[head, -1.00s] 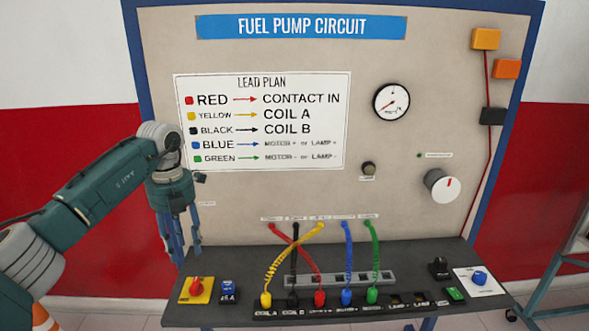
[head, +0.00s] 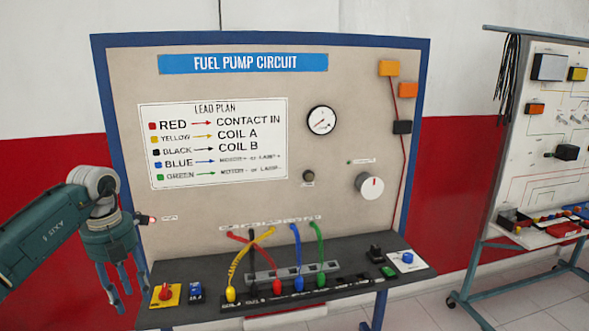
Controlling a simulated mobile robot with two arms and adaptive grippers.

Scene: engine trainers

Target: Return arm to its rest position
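My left arm comes in from the left. Its gripper (head: 126,287) hangs with its blue-grey fingers pointing down, spread apart and empty. It is in front of the lower left edge of the fuel pump circuit panel (head: 230,110), left of the yellow plate with the red knob (head: 166,293). No lead or knob is seen between the fingers. My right gripper is not in view.
A dark bench shelf (head: 345,257) juts out below the panel, with red, yellow, black, blue and green leads plugged in. A second trainer (head: 545,160) on a wheeled frame stands at the right. Floor shows between the two.

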